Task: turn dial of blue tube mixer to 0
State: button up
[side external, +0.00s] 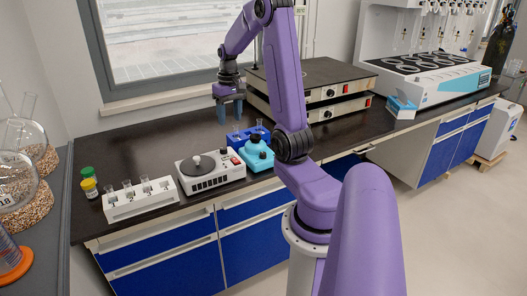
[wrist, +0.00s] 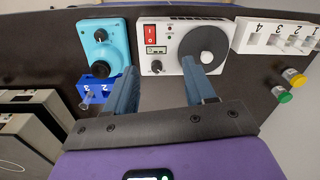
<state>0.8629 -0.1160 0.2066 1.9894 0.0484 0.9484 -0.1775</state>
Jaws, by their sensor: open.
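The blue tube mixer (side external: 257,158) stands near the front edge of the bench, right of a white device. In the wrist view it is the light-blue box (wrist: 119,50) at the upper left, with a dark round cup on top. My gripper (side external: 229,108) is open and empty, pointing down above the bench, behind and left of the mixer.
The white device (side external: 211,174) with a dark round plate is beside the mixer. A blue tube rack (side external: 243,138) stands close behind the mixer. A white numbered rack (side external: 140,201) and two capped vials (side external: 89,182) are at the left. Stacked hot plates (side external: 310,84) stand behind. The rear-left bench is clear.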

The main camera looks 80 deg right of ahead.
aim_at(263, 153)
jog(key=s+d+f+m, duration=0.1)
jog(key=s+d+m, duration=0.3)
jog(key=s+d, duration=0.6)
jog(key=f, duration=0.6)
jog(key=w+f, duration=0.1)
jog(key=f, duration=1)
jog(key=shift+w+f, duration=0.25)
jog(key=shift+f, duration=0.05)
grip_shut()
